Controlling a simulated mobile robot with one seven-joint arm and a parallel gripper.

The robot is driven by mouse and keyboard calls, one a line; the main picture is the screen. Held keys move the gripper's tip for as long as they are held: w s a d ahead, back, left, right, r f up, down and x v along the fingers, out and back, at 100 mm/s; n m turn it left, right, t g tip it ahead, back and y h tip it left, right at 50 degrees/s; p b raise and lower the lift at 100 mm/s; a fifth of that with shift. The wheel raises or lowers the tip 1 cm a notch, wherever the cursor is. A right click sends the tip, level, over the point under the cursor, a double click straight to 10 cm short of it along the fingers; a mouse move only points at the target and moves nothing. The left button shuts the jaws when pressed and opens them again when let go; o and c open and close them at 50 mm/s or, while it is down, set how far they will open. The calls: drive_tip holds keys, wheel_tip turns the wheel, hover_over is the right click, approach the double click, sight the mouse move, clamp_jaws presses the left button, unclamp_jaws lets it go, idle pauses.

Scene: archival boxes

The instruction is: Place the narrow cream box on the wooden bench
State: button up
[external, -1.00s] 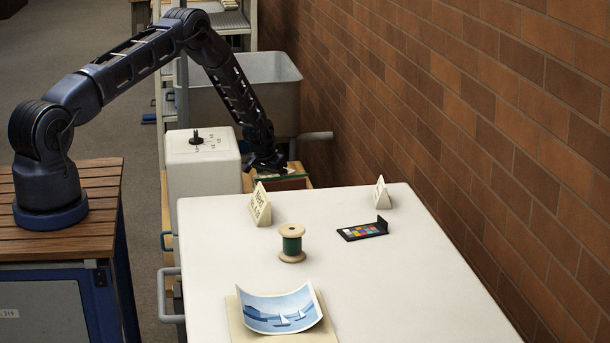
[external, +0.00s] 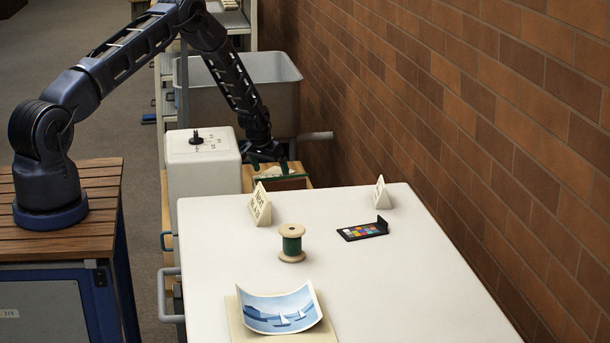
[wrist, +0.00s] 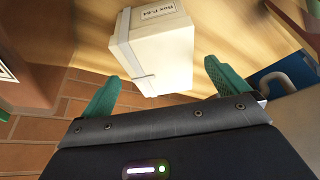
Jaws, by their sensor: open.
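A narrow cream box (wrist: 150,50) with a printed label and a pale band shows in the wrist view, just beyond my fingers. It appears against a light wooden surface (wrist: 215,45); the contact underneath is not clear. In the external view my gripper (external: 268,167) is low behind the white table, over a wooden structure (external: 304,182) that is mostly hidden. The cream box cannot be made out there.
A white cabinet (external: 203,170) with a black knob stands left of my gripper. The white table (external: 400,270) in front holds a green spool (external: 291,243), two small signs, a colour card (external: 362,230) and a boat picture (external: 280,310). A grey bin (external: 270,85) and brick wall (external: 480,120) lie behind and right.

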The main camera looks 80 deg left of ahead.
drive_tip(key=shift+v, duration=3.4)
drive_tip(key=w+d+r+m, duration=0.1)
drive_tip(key=w+d+r, duration=0.2)
drive_tip(key=d+r, duration=0.65)
drive_tip(key=w+d+r+m, duration=0.1)
drive_tip(key=w+d+r, duration=0.1)
drive_tip(key=d+r, duration=0.8)
drive_tip(key=s+d+r+m+t+h, duration=0.1)
drive_tip(key=s+d+r, duration=0.2)
drive_tip(key=d+r, duration=0.65)
drive_tip(key=s+d+r+m, duration=0.1)
drive_tip(key=s+d+r, duration=0.1)
drive_tip(key=d+r, duration=0.75)
drive_tip(key=s+d+r+m+h, duration=0.1)
drive_tip(key=s+d+r+m, duration=0.2)
drive_tip(key=s+d+r, duration=1.15)
drive_tip(key=s+d+f, duration=0.1)
drive_tip(key=s+d, duration=0.2)
drive_tip(key=s, duration=0.4)
drive_tip(key=s+d+m, duration=0.1)
drive_tip(key=s+d, duration=0.3)
drive_tip(key=s, duration=0.3)
drive_tip(key=s+d+f+m+h, duration=0.1)
drive_tip(key=s+d, duration=0.3)
drive_tip(key=s, duration=0.4)
drive_tip(key=shift+f, duration=0.35)
